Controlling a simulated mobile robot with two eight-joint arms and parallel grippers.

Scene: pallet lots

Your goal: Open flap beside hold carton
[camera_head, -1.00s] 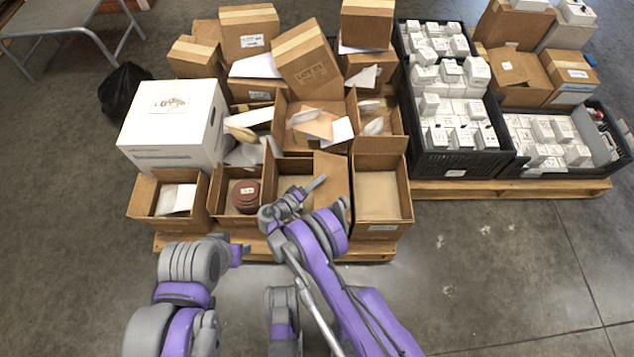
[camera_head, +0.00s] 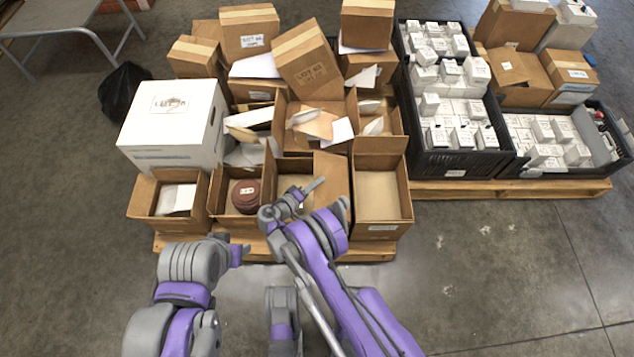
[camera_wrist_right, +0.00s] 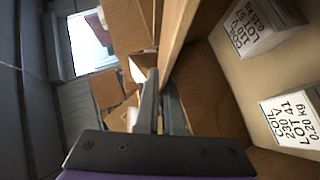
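Open brown cartons stand along the front of the pallet. A raised brown cardboard flap (camera_head: 333,178) stands between the carton under my right gripper (camera_head: 312,187) and the right-hand open carton (camera_head: 377,228). In the right wrist view the fingers (camera_wrist_right: 162,105) are close together, with the edge of a cardboard panel (camera_wrist_right: 174,45) between them; they look shut on it. To the right of this panel, a carton interior (camera_wrist_right: 210,100) holds white boxes labelled COIL (camera_wrist_right: 260,28). My left gripper (camera_head: 240,255) is low in front of the pallet; its fingers are unclear.
A front carton holds reddish-brown discs (camera_head: 246,193); another holds a white item (camera_head: 176,199). A large white box (camera_head: 165,152) and stacked cartons (camera_head: 310,72) stand behind. Black crates (camera_head: 455,163) of white boxes are at right. The floor (camera_head: 480,270) at front right is clear.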

